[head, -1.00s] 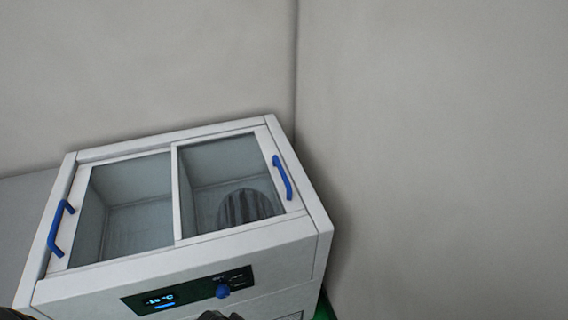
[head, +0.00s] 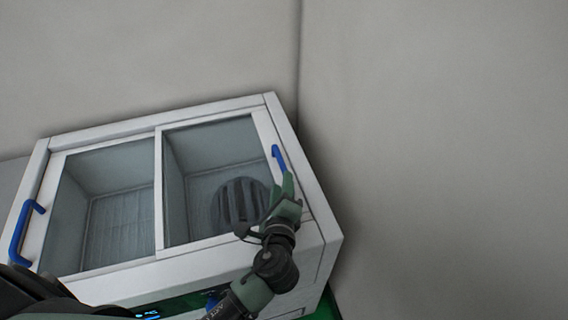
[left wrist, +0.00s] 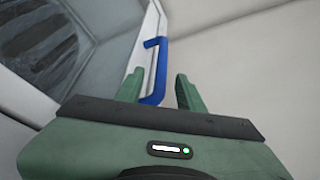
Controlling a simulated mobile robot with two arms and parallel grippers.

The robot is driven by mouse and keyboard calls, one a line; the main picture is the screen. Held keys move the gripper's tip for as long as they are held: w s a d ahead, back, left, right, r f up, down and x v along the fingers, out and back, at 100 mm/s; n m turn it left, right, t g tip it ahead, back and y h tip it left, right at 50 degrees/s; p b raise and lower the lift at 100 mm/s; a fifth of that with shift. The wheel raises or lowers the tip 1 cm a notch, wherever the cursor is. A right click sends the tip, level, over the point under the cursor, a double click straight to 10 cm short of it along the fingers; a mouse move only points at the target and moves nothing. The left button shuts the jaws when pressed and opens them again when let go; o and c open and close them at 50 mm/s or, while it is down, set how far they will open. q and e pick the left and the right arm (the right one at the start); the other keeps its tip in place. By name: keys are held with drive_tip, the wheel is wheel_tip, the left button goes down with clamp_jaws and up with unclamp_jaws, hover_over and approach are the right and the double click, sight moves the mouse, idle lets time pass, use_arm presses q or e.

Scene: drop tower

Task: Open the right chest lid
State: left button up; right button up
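The white chest (head: 313,236) has two glass lids in its top. The right lid (head: 205,145) lies flat and appears shut, with a blue bar handle (head: 278,157) along its right edge. My left gripper (head: 288,186) is at the near end of that handle and hides part of it. In the left wrist view the gripper (left wrist: 160,90) is open, its green fingers on either side of the blue handle (left wrist: 156,70). The handle is closer to the left finger; I cannot tell whether they touch. My right gripper is not in view.
The left lid (head: 110,200) has its own blue handle (head: 24,232) at the far left. A round slatted shape (head: 240,203) shows through the right glass. Grey walls stand behind and to the right, with a gap beside the chest's right side.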

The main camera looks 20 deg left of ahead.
sight(283, 167)
use_arm(q)
drive_tip(key=x, duration=0.2)
drive_tip(key=shift+w+r+p, duration=0.25)
drive_tip(key=shift+w+p, duration=0.1)
drive_tip(key=shift+p, duration=0.05)
drive_tip(key=x, duration=0.2)
drive_tip(key=shift+w+a+f, duration=0.15)
drive_tip(key=shift+w, duration=0.15)
drive_tip(key=shift+x, duration=0.85)
drive_tip(key=shift+f, duration=0.1)
drive_tip(key=c, duration=0.7)
clamp_jaws()
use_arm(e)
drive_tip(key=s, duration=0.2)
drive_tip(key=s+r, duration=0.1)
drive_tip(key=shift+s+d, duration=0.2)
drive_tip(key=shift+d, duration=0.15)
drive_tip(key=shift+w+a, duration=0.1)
